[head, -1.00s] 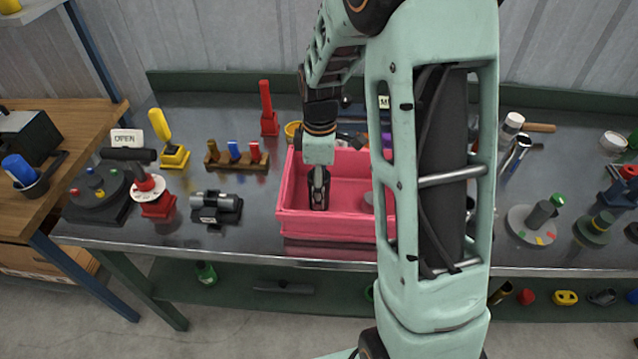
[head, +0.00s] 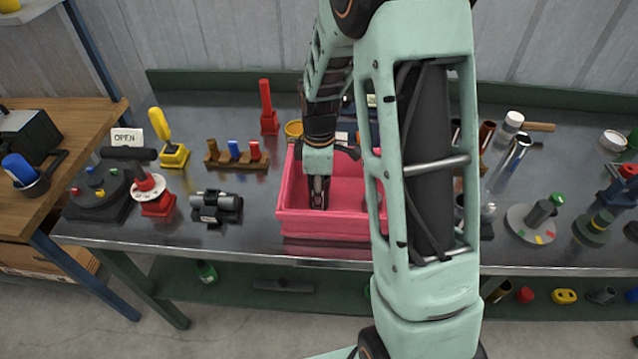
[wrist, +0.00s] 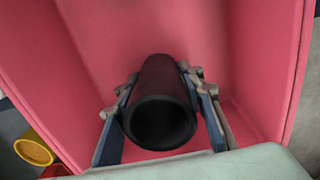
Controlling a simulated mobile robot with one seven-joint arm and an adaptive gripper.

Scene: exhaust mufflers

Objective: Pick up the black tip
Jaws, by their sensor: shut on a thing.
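The black tip (wrist: 158,110) is a dark, hollow tube. In the wrist view it lies between the two fingers of my gripper (wrist: 160,92), with its open end facing the camera. My gripper is shut on it. In the head view my gripper (head: 318,192) points down inside the pink bin (head: 335,225), near its left part. The tip is hard to make out from the gripper in the head view. I cannot tell whether the tip touches the bin floor.
The pink bin's walls stand close around my gripper. A yellow ring-like cup (wrist: 34,150) is outside the bin, also behind it in the head view (head: 293,129). A grey motor-like part (head: 216,204) and a red-based stand (head: 155,198) are to the left. Bare bench lies between.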

